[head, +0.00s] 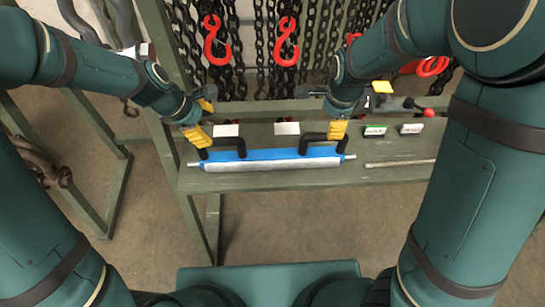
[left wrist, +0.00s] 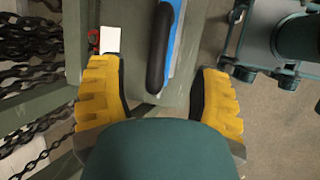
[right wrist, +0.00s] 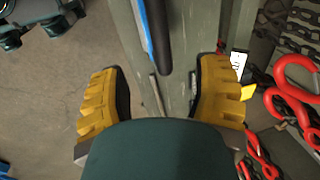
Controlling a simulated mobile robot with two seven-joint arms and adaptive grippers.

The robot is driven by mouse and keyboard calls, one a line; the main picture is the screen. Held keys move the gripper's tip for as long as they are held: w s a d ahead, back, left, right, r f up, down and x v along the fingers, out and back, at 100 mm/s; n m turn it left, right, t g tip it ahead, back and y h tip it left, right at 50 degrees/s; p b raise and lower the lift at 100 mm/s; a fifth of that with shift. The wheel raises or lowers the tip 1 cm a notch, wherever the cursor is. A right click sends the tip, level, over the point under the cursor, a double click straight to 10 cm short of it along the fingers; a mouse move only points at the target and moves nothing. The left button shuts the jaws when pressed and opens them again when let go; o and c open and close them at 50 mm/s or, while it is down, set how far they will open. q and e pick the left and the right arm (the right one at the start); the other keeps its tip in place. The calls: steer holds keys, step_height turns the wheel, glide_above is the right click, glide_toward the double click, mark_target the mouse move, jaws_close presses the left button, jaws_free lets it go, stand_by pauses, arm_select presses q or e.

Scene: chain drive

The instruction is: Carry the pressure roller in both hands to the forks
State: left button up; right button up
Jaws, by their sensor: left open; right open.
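The pressure roller (head: 262,165) lies on the green bench: a silver cylinder under a blue bar, with a black bent handle at each end. My left gripper (head: 197,137) is open at the left handle (head: 228,142). In the left wrist view that handle (left wrist: 157,50) lies ahead of and between the open yellow fingers. My right gripper (head: 337,130) is open at the right handle (head: 318,137). In the right wrist view that handle (right wrist: 158,35) lies ahead of and between its fingers. Neither gripper visibly grasps a handle. I cannot make out the forks.
The green bench (head: 225,183) has white labels, a thin rod (head: 400,163) at right and a red-knobbed lever (head: 428,112). Black chains and red hooks (head: 286,42) hang behind. A green frame (head: 120,160) stands at left. Open floor lies in front of the bench.

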mark_target(225, 139)
arm_select(q)
steer(key=x, duration=1)
steer(key=shift+f, duration=0.25)
arm_select(e)
steer(key=f, duration=0.3)
steer(key=w+f, duration=0.1)
steer(key=f, duration=0.3)
steer(key=w+f, duration=0.1)
steer(key=f, duration=0.2)
steer(key=shift+f, duration=0.15)
arm_select(q)
jaws_close()
arm_select(e)
jaws_close()
arm_select(q)
steer(key=shift+d+r, duration=0.1)
arm_select(e)
steer(key=shift+w, duration=0.1)
